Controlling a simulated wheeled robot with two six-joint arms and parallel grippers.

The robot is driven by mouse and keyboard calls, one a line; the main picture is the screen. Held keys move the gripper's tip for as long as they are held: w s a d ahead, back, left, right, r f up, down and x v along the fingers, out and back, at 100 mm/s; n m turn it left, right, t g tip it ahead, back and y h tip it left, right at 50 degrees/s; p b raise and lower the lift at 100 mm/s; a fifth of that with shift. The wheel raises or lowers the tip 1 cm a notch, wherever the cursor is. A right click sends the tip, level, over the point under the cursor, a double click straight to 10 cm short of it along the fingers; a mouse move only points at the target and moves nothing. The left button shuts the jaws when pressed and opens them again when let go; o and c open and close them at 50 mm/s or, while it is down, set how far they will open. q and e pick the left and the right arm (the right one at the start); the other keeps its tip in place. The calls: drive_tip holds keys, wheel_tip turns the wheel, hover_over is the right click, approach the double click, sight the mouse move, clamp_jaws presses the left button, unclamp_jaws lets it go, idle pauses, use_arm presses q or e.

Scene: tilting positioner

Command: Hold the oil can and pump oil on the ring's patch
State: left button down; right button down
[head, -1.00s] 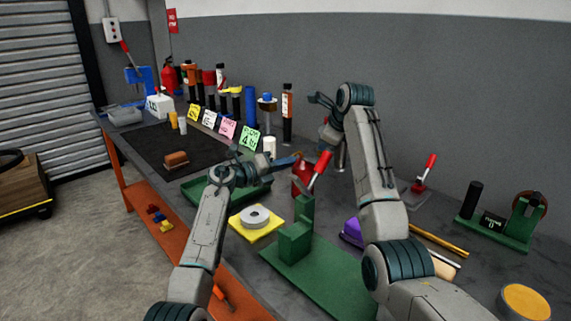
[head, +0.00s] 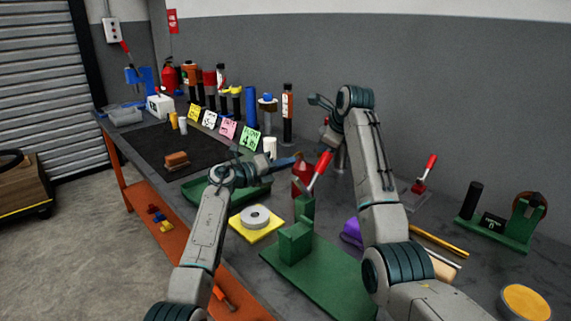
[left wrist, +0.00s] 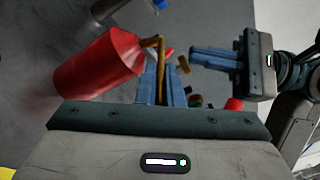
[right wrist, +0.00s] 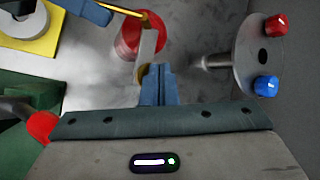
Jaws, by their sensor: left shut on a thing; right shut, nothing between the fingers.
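The oil can is a red body (head: 302,180) with a brass-coloured tube; it also shows in the left wrist view (left wrist: 98,68) and the right wrist view (right wrist: 128,42). My left gripper (head: 296,160) is shut on its brass part, and its fingers (left wrist: 163,72) point towards it. My right gripper (left wrist: 194,58) is shut and empty, close to the can's brass and grey parts in the right wrist view (right wrist: 157,70); I cannot tell whether it touches. The grey ring (head: 256,212) lies on a yellow plate (head: 240,230). I cannot make out its patch.
A green fixture (head: 296,245) with a red-tipped lever (head: 321,168) stands right of the ring. A green tray (head: 200,193) lies left of the can. A metal disc (right wrist: 240,55) with red and blue knobs is beside my right gripper. Bottles line the wall.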

drive_tip(key=shift+s+a+f, duration=0.1)
drive_tip(key=shift+a+f, duration=0.05)
drive_tip(key=shift+f, duration=0.5)
drive_tip(key=shift+s+a+f, duration=0.1)
drive_tip(key=shift+f, duration=0.5)
drive_tip(key=shift+d+r, duration=0.15)
drive_tip(key=shift+r, duration=0.75)
drive_tip(key=shift+w+d+r, duration=0.1)
drive_tip(key=shift+w+r, duration=0.05)
drive_tip(key=shift+r, duration=3.15)
drive_tip(key=shift+d, duration=0.1)
